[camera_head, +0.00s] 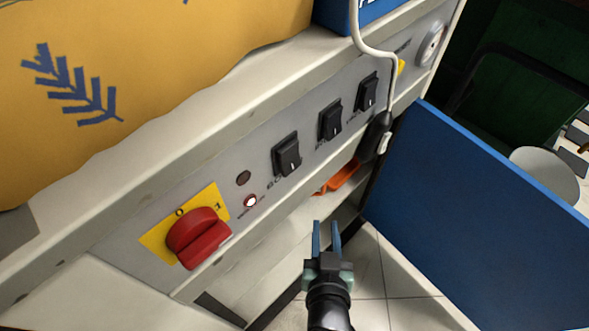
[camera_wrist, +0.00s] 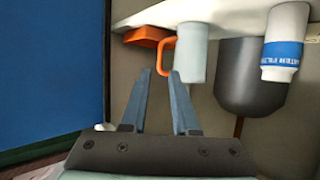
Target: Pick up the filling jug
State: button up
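A pale cylindrical jug (camera_wrist: 192,50) with an orange loop handle (camera_wrist: 166,56) shows in the wrist view, whose picture looks upside down. It stands on a white shelf, with its handle towards my gripper's side of the picture. My gripper (camera_wrist: 160,74) is open and empty, its two blue fingers apart and short of the handle. In the head view my gripper (camera_head: 326,223) is low in the middle, below the machine's control panel. An orange part (camera_head: 340,179) shows under the panel there; the jug's body is hidden in that view.
An orange block (camera_wrist: 146,37), a dark grey rounded container (camera_wrist: 252,76) and a white bottle with a blue label (camera_wrist: 284,45) are near the jug on the white shelf (camera_wrist: 228,12). A blue panel (camera_head: 480,190) stands right of my gripper. The control panel has a red knob (camera_head: 197,237).

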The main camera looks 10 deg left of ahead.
aim_at(323, 192)
jog(key=b+x, duration=0.1)
jog(key=x, duration=0.2)
jog(key=b+x, duration=0.2)
jog(key=x, duration=0.2)
jog(key=shift+s+f, duration=0.1)
jog(key=shift+f, duration=0.3)
jog(key=b+x, duration=0.4)
jog(key=x, duration=0.2)
jog(key=shift+a+r+b, duration=0.1)
jog(key=shift+b, duration=0.3)
grip_shut()
jog(key=shift+r, duration=0.1)
dwell(0.5)
